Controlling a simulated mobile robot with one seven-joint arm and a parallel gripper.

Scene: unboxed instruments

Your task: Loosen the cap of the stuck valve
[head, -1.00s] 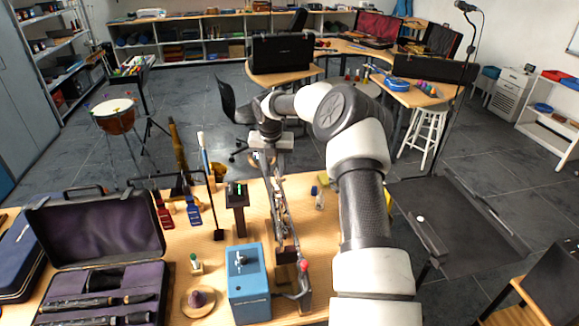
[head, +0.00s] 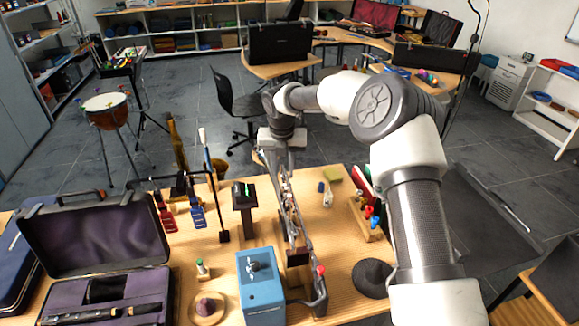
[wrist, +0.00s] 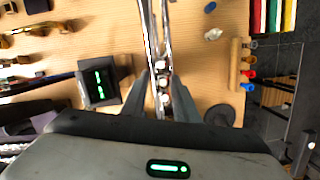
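A silvery brass instrument (head: 288,205), which looks like a trumpet, is held upright on edge in a dark stand (head: 297,257) mid-table. In the wrist view its tubing (wrist: 147,40) runs up the middle. Pale round valve caps (wrist: 163,82) show in a row between my fingers. Which valve is the stuck one I cannot tell. My gripper (wrist: 160,92) is open, with one dark finger on each side of the valve row; contact is not visible. In the head view my gripper (head: 284,165) is over the instrument's far end, its fingertips hard to make out.
A black tuner-like device with green display (head: 244,196) stands close left. A blue box (head: 261,287) stands nearer. An open purple-lined case (head: 95,240) lies left.

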